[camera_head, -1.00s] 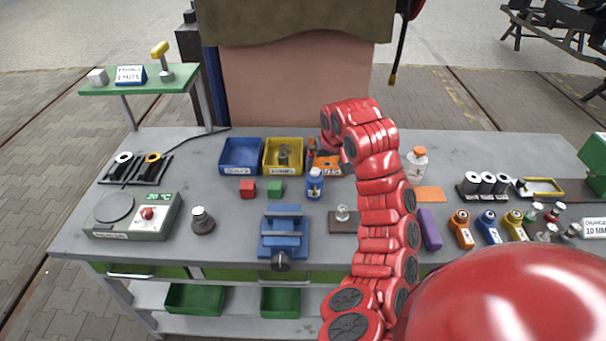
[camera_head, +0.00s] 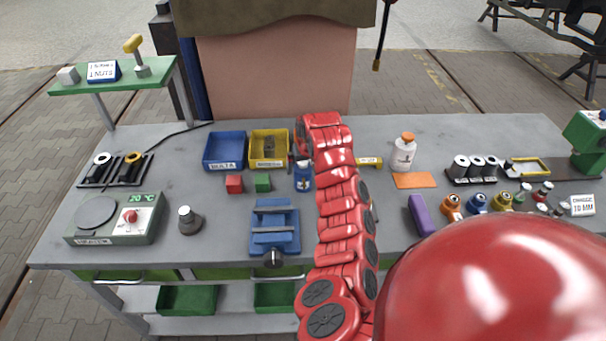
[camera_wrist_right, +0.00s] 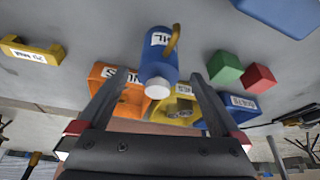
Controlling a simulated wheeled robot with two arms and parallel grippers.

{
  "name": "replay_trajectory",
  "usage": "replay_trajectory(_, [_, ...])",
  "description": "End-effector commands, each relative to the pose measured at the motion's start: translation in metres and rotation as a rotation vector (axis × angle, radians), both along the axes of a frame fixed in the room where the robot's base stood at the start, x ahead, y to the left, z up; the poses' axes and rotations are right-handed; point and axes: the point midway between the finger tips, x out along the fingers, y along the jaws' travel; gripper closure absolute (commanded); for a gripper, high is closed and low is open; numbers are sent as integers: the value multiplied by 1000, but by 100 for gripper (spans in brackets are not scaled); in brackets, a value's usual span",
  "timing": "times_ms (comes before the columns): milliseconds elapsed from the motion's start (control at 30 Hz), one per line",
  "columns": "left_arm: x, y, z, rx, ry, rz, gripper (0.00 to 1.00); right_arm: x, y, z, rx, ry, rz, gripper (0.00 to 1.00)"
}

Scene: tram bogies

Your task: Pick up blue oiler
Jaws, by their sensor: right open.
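The blue oiler (camera_head: 304,178) stands on the bench in the head view, just left of my right arm, partly covered by it. In the right wrist view the oiler (camera_wrist_right: 157,68) has a white label, a white cap and a yellow curved part. My right gripper (camera_wrist_right: 156,78) is open, with one finger on each side of the oiler's capped end in that view. I cannot tell whether either finger touches it. In the head view my right arm hides most of the gripper. My left gripper is not in view.
A blue bin (camera_head: 225,150), a yellow bin (camera_head: 268,163) and an orange bin (camera_wrist_right: 132,106) stand close by. Red (camera_head: 234,184) and green (camera_head: 263,183) cubes lie left of the oiler. A blue vise (camera_head: 274,228) stands in front. A white bottle (camera_head: 403,155) stands to the right.

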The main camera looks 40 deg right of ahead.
Motion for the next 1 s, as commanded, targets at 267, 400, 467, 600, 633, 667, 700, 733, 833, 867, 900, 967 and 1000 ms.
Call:
replay_trajectory(267, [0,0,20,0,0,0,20,5,-2,-17,3,4,1,0])
replay_trajectory(400, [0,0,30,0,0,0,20,11,-6,-34,5,-1,-2,0])
replay_trajectory(467, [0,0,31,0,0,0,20,14,-7,-40,5,-4,-2,0])
replay_trajectory(600, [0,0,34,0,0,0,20,18,-7,-50,2,-4,0,0])
replay_trajectory(633, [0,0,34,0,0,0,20,18,-8,-51,1,-5,1,0])
replay_trajectory(667, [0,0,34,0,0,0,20,18,-8,-52,0,-4,1,0])
replay_trajectory(700, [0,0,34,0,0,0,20,18,-8,-52,-1,-4,1,0])
replay_trajectory(733, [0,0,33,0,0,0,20,18,-8,-53,-1,-4,1,0])
replay_trajectory(833, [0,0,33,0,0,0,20,18,-8,-53,-2,-4,1,0])
replay_trajectory(867, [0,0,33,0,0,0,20,18,-8,-53,-2,-4,1,0])
replay_trajectory(900, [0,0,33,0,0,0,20,18,-8,-53,0,-3,1,5])
replay_trajectory(967, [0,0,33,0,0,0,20,18,-8,-52,0,-3,1,16])
replay_trajectory(1000, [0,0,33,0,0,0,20,18,-8,-53,0,-3,1,23])
